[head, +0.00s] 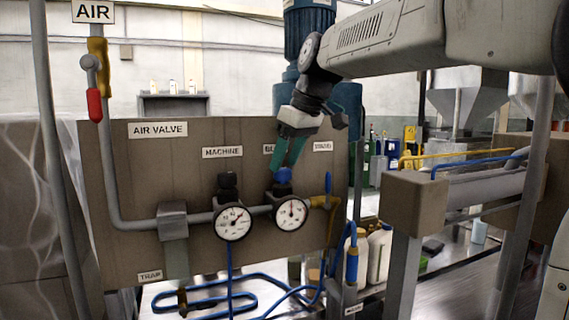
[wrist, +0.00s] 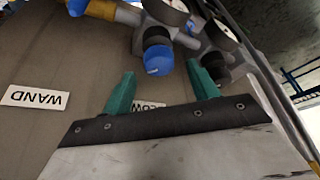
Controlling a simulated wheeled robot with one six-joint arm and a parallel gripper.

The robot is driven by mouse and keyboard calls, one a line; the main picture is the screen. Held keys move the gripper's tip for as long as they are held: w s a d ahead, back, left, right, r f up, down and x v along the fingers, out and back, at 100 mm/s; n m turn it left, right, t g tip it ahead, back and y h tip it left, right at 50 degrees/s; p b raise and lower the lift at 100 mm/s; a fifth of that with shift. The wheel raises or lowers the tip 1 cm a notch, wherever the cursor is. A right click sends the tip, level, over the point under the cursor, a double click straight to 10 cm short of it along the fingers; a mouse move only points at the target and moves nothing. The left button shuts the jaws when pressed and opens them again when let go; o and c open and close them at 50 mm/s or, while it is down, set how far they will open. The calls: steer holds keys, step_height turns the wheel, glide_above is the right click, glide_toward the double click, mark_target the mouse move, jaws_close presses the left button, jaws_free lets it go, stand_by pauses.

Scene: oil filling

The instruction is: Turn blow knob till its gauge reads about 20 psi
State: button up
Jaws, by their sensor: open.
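The blow knob (head: 284,175) is a blue cap on top of its regulator, under the partly covered BLOW label. Its round white gauge (head: 291,214) faces out below it; the needle points roughly upward, but I cannot read the figure. My gripper (head: 283,163) comes down from above with its green fingers near the knob. In the wrist view the fingers of my gripper (wrist: 161,78) are apart and empty. The blue knob (wrist: 158,60) shows in the gap just past the fingertips, and I see no clear contact.
The black machine knob (head: 228,181) and its gauge (head: 233,223) stand close on the left. A blue wand valve handle (head: 328,183) is close on the right. The brown panel (head: 135,215) is behind, with a red-handled air valve (head: 94,105) at upper left.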

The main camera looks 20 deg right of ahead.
steer(key=v, duration=0.6)
stand_by(0.4)
steer(key=s+f+m+g+h, duration=0.2)
steer(key=s+f+m, duration=0.5)
steer(key=s+f, duration=2)
steer(key=shift+s+d+f+m+h, duration=0.2)
steer(key=shift+s+d+m+h, duration=0.1)
steer(key=shift+s+d+h, duration=0.25)
steer(key=shift+s, duration=0.1)
stand_by(0.3)
